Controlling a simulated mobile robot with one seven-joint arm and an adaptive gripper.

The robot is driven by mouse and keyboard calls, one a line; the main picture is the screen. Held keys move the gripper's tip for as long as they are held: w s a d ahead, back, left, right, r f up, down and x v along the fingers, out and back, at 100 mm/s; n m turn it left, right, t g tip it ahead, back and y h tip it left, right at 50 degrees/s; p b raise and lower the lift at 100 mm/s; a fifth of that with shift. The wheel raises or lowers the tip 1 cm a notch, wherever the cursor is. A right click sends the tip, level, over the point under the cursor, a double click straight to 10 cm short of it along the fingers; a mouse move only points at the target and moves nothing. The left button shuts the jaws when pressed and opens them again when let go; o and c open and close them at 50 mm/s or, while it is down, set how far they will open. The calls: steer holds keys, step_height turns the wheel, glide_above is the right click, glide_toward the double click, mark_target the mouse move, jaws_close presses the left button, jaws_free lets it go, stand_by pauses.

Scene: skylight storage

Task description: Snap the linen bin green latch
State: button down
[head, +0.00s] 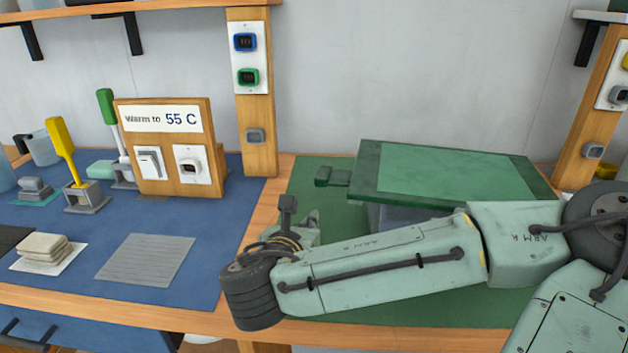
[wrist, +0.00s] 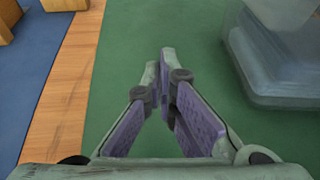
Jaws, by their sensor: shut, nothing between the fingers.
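The linen bin (head: 405,215) stands on a green mat, its lower part largely hidden behind my arm. It has a broad green lid (head: 365,172) on top. The dark green latch (head: 332,177) juts out at the lid's left side; I cannot tell whether it is snapped. In the wrist view, the bin's clear body (wrist: 280,65) shows at the upper right, and the latch is out of view. My gripper (wrist: 164,75) is shut and empty over the mat, left of the bin and apart from it. In the head view, my gripper (head: 308,222) is partly hidden by my wrist.
A blue mat at left holds a "Warm to 55 C" stand (head: 160,118), yellow (head: 61,138) and green (head: 106,106) levers, folded cloths (head: 42,247) and a grey pad (head: 147,258). A wooden post (head: 253,100) stands behind. The green mat (wrist: 115,50) is clear around my fingers.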

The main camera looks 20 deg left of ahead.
mark_target(334, 177)
steer(key=shift+r+p, duration=0.3)
steer(key=shift+p, duration=0.35)
steer(key=x, duration=0.5)
steer(key=shift+w+a+f, duration=0.1)
steer(key=shift+w+f, duration=0.05)
steer(key=shift+f, duration=0.15)
steer(key=shift+a+r+p, duration=0.15)
steer(key=shift+r+p, duration=1.05)
steer(key=shift+r, duration=0.65)
